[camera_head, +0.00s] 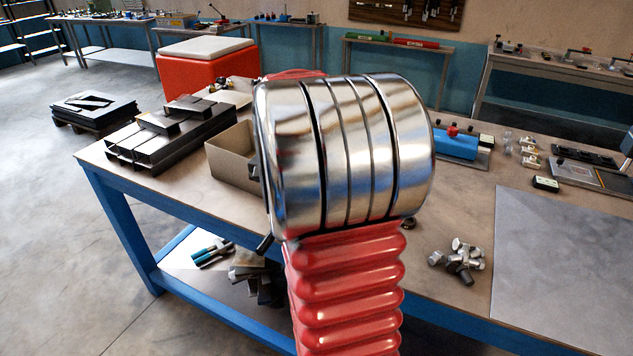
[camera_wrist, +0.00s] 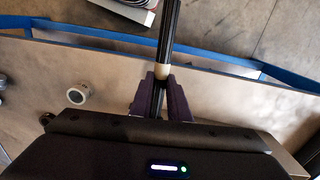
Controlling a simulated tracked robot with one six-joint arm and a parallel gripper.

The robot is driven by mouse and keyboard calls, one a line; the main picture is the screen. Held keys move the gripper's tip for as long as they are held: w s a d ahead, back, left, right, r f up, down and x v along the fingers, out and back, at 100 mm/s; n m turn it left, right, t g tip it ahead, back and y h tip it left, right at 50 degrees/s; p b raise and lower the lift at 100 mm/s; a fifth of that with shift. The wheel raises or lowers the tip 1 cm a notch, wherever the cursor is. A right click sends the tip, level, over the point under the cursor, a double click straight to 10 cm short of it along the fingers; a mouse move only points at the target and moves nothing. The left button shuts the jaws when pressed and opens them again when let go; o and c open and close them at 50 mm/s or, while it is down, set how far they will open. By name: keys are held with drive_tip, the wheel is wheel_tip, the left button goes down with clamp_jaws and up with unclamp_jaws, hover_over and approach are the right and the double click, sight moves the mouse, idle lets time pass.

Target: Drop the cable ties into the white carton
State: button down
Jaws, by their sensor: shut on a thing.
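In the wrist view my gripper (camera_wrist: 162,92) is shut on a thin black bundle, the cable ties (camera_wrist: 170,35), with a pale band (camera_wrist: 162,73) just beyond the fingertips. The bundle sticks out past the fingers toward the top of the picture. In the head view my arm hides the gripper. An open-topped carton (camera_head: 228,170), beige rather than clearly white here, stands on the workbench left of my arm. My arm covers its right part, and I cannot see its inside fully.
Dark metal bars (camera_head: 165,140) lie left of the carton on the workbench (camera_head: 465,215). A red bin with a white lid (camera_head: 205,75) stands behind. Loose bolts (camera_head: 460,260) and a grey sheet (camera_head: 565,265) lie at right. The wrist view shows a small pale ring (camera_wrist: 78,93).

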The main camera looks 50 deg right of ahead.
drive_tip(key=w+a+f+n, duration=0.1)
drive_tip(key=w+a+n, duration=0.6)
drive_tip(key=w+a, duration=0.3)
drive_tip(key=w+a+f+n, duration=0.2)
drive_tip(key=w+a+n, duration=0.6)
drive_tip(key=a, duration=1.1)
drive_tip(key=w, duration=0.3)
drive_tip(key=shift+w+f, duration=0.15)
drive_tip(key=shift+f, duration=0.1)
